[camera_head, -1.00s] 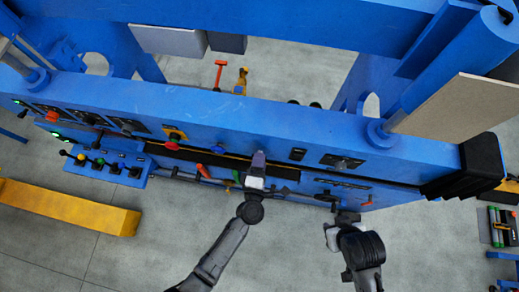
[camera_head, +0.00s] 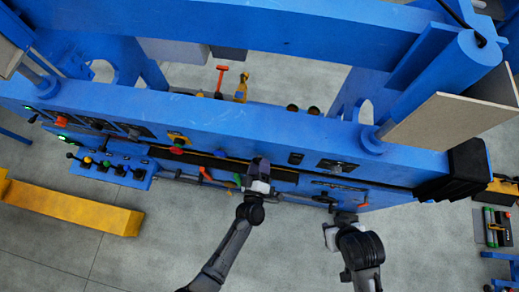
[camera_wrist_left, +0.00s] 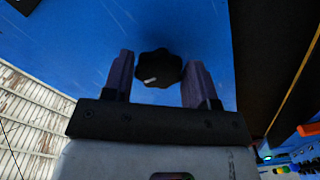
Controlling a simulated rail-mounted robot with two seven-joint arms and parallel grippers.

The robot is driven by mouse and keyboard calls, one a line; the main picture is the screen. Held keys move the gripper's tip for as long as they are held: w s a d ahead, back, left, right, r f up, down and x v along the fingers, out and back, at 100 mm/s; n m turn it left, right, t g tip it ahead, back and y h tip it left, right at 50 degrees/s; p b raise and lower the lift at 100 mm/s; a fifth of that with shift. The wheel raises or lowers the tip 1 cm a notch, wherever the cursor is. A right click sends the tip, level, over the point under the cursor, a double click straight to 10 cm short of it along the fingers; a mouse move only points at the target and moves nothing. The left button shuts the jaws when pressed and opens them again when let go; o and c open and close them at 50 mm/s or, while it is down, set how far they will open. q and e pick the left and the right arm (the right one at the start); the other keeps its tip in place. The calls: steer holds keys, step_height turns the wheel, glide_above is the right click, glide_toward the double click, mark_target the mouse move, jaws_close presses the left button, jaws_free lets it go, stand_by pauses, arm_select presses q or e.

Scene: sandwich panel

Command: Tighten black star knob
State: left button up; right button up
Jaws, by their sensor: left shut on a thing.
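The black star knob (camera_wrist_left: 158,68) shows in the left wrist view on the blue panel face, with a small white mark on it. It sits between the two fingers of my left gripper (camera_wrist_left: 161,80), which is shut on it. In the head view my left gripper (camera_head: 260,167) is up against the front of the blue panel (camera_head: 235,127), near its middle, and hides the knob. My right gripper (camera_head: 330,234) hangs in front of the panel, to the right and apart from it; its fingers are too unclear to tell their state.
A red knob (camera_head: 177,150) and several levers line the panel to the left. A control box (camera_head: 110,170) with coloured knobs juts out at the left. A yellow beam (camera_head: 75,208) lies on the floor. The grey floor in front is mostly clear.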

stand_by(0.4)
arm_select(q)
steer(key=o, duration=0.9)
steer(key=shift+c, duration=0.2)
steer(key=s+a+b, duration=0.1)
steer(key=s+a, duration=0.1)
steer(key=s, duration=1.1)
steer(key=shift+s+a, duration=0.3)
steer(key=shift+a, duration=0.05)
